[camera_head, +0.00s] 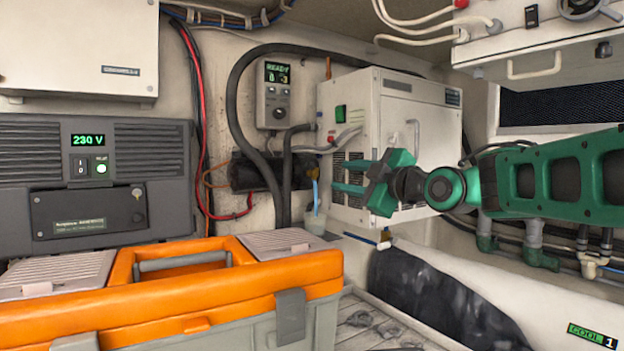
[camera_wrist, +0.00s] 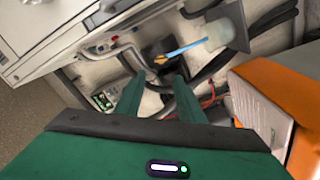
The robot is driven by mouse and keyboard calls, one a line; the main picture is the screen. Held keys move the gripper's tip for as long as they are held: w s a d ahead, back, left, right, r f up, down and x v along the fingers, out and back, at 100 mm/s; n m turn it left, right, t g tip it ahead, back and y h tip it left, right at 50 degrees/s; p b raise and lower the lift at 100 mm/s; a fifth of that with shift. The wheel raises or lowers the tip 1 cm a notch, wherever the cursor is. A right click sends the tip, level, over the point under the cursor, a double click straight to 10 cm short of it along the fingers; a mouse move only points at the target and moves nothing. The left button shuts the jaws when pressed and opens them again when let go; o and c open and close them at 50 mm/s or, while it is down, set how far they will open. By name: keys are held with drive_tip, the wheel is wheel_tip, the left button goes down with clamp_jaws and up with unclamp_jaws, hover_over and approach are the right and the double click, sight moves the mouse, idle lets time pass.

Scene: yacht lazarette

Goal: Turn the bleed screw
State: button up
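A small brass fitting (camera_head: 313,173), which looks like the bleed screw, sits at the right end of a dark cylinder (camera_head: 254,172) on the back wall. A pale blue tube (camera_head: 316,196) runs from it down into a translucent cup (camera_head: 314,222). My gripper (camera_head: 336,177) is open and empty, its green fingers pointing left toward the fitting in front of the white unit. In the wrist view, my gripper (camera_wrist: 157,78) has its fingers apart. The brass fitting (camera_wrist: 160,60) shows just beyond and between the tips, apart from them. The screw's details are too small to tell.
An orange-and-grey toolbox (camera_head: 190,285) fills the front left, and shows at right in the wrist view (camera_wrist: 285,95). The white unit (camera_head: 390,130) stands right of the fitting. Black hoses (camera_head: 240,95) loop around the cylinder. A dark bag (camera_head: 440,300) lies below my arm.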

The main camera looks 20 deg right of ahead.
sight(317, 173)
drive_tip(key=w+a+m, duration=0.1)
drive_tip(key=w+m, duration=0.2)
drive_tip(key=m, duration=0.1)
drive_tip(key=w+a+m, duration=0.1)
drive_tip(key=w+m, duration=0.3)
drive_tip(key=m, duration=0.1)
drive_tip(key=w+a+m, duration=0.1)
drive_tip(key=w+m, duration=0.3)
drive_tip(key=m, duration=0.1)
idle(0.3)
drive_tip(key=shift+c, duration=0.3)
drive_tip(key=shift+s, duration=0.1)
clamp_jaws()
